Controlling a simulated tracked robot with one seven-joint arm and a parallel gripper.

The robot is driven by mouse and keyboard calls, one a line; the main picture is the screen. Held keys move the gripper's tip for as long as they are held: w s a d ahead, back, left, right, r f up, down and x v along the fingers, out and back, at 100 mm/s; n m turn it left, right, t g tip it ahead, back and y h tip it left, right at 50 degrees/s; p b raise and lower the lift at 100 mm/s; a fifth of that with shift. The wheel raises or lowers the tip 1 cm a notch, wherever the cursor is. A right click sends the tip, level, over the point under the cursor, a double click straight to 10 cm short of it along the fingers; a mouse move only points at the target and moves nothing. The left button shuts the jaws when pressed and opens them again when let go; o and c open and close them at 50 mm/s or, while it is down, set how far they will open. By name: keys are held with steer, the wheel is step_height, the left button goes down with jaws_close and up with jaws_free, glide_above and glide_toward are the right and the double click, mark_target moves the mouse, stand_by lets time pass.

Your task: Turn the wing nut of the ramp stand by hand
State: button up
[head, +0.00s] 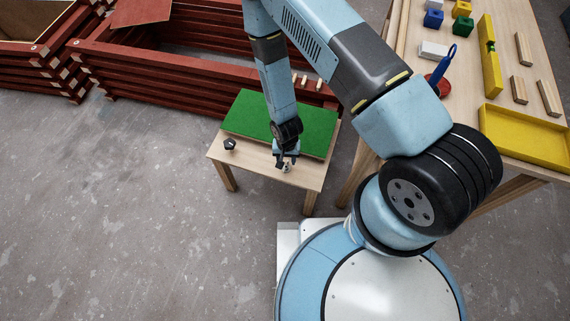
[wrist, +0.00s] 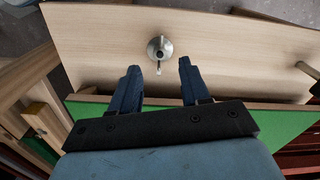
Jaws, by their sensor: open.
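The wing nut (wrist: 160,46) is a small silver metal piece on a round base, standing on the bare wooden top of the ramp stand (wrist: 230,50). In the head view the wing nut (head: 287,168) shows small, just beside my gripper. The ramp stand (head: 215,154) is a low wooden table with a green panel (head: 244,112) on its far part. My gripper (wrist: 159,64) is open. Its two dark fingers point toward the wing nut, which lies between and just beyond the fingertips in the picture. I see no contact. My gripper (head: 286,157) hangs over the stand's near edge in the head view.
A dark knob (head: 230,144) stands on the left of the stand's top. Red stacked battens (head: 150,60) lie behind. A wooden workbench (head: 475,85) at right holds coloured blocks, a yellow level (head: 489,55) and a yellow tray (head: 525,138). The floor at left is clear.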

mark_target(286, 166)
steer(key=shift+f, duration=2.35)
steer(key=shift+c, duration=0.4)
jaws_close()
steer(key=shift+a, duration=0.15)
